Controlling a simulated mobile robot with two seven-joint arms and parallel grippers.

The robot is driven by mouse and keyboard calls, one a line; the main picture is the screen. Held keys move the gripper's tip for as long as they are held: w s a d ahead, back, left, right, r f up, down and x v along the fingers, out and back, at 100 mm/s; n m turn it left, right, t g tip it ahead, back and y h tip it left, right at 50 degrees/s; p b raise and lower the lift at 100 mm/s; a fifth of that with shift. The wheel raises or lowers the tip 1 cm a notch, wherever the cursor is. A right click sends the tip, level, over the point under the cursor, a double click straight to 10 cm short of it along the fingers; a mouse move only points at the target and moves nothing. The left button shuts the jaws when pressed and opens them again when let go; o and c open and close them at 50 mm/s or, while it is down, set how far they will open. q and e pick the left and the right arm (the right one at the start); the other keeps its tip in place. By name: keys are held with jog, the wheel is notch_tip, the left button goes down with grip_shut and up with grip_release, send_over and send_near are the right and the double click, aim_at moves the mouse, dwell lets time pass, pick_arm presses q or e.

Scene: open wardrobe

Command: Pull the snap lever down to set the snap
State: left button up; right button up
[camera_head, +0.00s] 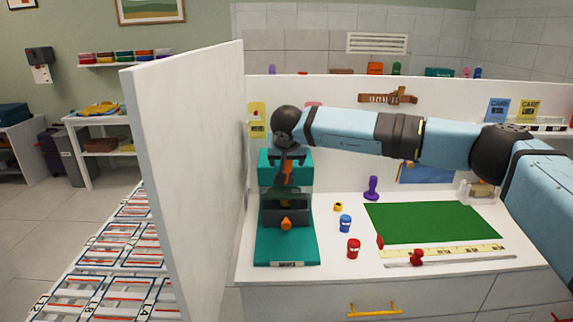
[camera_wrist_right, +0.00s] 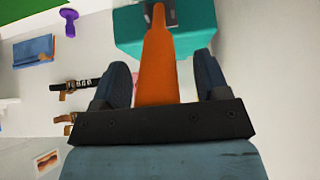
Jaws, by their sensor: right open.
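The teal snap press (camera_head: 287,245) stands on the white worktop beside the white partition. It also shows at the top of the right wrist view (camera_wrist_right: 195,25). Its orange snap lever (camera_head: 287,174) is at the top front of the press. In the right wrist view the lever (camera_wrist_right: 157,70) stands between the two dark fingers. My right gripper (camera_head: 288,162) is over the top of the press, open, with a visible gap on the lever's right side. An orange knob (camera_head: 286,224) is low on the press front. My left gripper is not in view.
A tall white partition (camera_head: 190,170) rises close to the left of the press. A red pot (camera_head: 353,248), a blue pot (camera_head: 345,223) and a purple-handled tool (camera_head: 371,188) stand to the right. A green mat (camera_head: 430,222) lies farther right. A yellow ruler (camera_head: 450,251) lies in front of it.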

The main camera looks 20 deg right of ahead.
jog(key=shift+s+a+r+p, duration=0.1)
jog(key=shift+s+r+p, duration=0.25)
jog(key=shift+r+p, duration=0.2)
jog(key=p+v, duration=0.1)
jog(key=v, duration=0.5)
jog(key=shift+p, duration=0.3)
jog(key=shift+s, duration=0.1)
